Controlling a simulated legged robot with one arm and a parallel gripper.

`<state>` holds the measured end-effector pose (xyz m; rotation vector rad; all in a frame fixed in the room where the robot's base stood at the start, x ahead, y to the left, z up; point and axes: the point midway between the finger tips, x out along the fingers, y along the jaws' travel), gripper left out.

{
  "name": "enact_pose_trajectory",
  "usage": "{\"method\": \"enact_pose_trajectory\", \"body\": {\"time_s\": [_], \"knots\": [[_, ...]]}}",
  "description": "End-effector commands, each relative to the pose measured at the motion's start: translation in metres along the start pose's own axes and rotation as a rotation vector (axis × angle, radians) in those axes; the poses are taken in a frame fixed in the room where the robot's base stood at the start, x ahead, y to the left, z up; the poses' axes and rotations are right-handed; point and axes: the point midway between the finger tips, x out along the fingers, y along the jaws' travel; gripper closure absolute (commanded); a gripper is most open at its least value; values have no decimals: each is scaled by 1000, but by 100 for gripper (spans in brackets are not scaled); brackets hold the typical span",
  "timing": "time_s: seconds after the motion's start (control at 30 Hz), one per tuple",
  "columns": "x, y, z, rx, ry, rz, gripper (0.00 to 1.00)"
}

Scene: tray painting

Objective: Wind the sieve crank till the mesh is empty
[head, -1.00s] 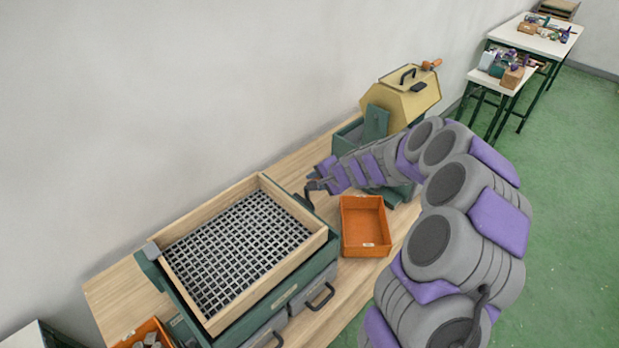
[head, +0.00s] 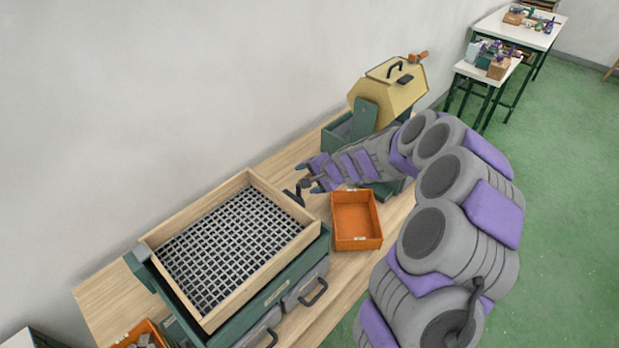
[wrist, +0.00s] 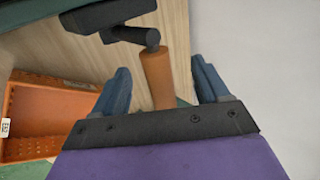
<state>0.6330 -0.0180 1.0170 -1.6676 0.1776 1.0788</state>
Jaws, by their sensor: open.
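The sieve (head: 278,204) is a wooden frame on a green base at the left of the bench. Its grey mesh (head: 240,244) shows no lumps on it. The crank (head: 296,192) sticks out at the sieve's far right side; in the wrist view its dark arm (wrist: 112,16) ends in an orange-brown handle (wrist: 158,77). My gripper (wrist: 165,82) is open, with a blue finger on each side of the handle and gaps visible on both sides. In the head view my gripper (head: 312,179) is beside the crank, and the handle is hard to make out there.
An orange bin (head: 357,241) sits on the bench close to my gripper; it also shows in the wrist view (wrist: 50,92). Another orange bin (head: 128,341) with grey lumps is at the bottom left. A yellow drum (head: 393,92) stands behind my forearm. A wall runs along the bench.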

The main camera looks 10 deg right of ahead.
Motion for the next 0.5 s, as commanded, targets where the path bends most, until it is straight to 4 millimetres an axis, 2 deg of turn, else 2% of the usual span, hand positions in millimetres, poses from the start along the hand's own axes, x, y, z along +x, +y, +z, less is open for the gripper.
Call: {"method": "enact_pose_trajectory", "body": {"time_s": [0.37,0.5], "knots": [[-2,0,0,0,0,0,26],[-12,-2,-1,0,2,-2,26]]}}
